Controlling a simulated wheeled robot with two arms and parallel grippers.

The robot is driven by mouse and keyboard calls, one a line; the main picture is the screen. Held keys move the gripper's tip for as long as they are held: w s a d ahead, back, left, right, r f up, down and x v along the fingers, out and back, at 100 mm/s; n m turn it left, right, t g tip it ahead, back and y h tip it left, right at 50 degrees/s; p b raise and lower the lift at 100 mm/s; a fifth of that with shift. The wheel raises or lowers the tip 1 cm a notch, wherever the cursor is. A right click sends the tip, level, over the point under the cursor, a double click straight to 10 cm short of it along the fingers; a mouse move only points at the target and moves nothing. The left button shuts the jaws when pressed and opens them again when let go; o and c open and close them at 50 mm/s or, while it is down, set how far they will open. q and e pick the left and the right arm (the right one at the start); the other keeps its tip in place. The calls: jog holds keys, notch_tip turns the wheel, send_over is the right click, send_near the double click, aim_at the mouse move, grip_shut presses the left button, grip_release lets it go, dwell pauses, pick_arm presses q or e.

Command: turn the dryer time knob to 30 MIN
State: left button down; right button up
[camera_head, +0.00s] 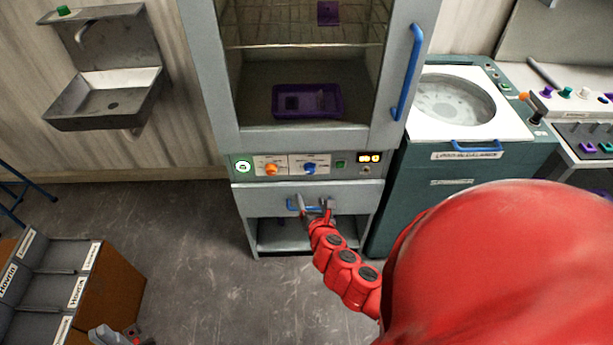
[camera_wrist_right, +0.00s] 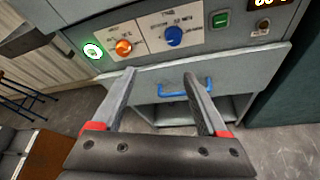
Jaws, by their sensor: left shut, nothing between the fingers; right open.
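The dryer's control panel (camera_head: 312,165) has an orange knob (camera_head: 271,169) on the left and a blue knob (camera_head: 309,168) on the right. In the right wrist view, the orange knob (camera_wrist_right: 123,47) and the blue knob (camera_wrist_right: 174,36) sit on separate white label plates. The blue knob's plate seems to be the time one, but its print is too blurred to read the setting. My right gripper (camera_head: 315,205) is open and empty, below the panel and apart from both knobs; its fingers (camera_wrist_right: 159,78) point toward the panel. My left gripper (camera_head: 112,337) is shut at the bottom left, partly cut off.
A blue drawer handle (camera_wrist_right: 185,88) lies just beyond my right fingers. A lit green button (camera_head: 243,166) and a small display (camera_head: 369,158) flank the knobs. The dryer door has a tall blue handle (camera_head: 407,72); a purple tray (camera_head: 307,101) is inside. A compartment box (camera_head: 100,285) stands at lower left.

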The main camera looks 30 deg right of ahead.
jog(key=d, duration=0.1)
jog(key=h+p, duration=0.1)
send_near(310, 171)
jog(key=w+d, duration=0.1)
jog(key=w, duration=0.1)
jog(key=shift+g, duration=0.4)
jog(key=x, duration=0.5)
jog(key=shift+f+b, duration=0.3)
jog(key=shift+b, duration=0.1)
jog(key=shift+w+d+f+n, duration=0.2)
jog(key=shift+w+d+n, duration=0.1)
jog(key=shift+w, duration=0.45)
grip_shut()
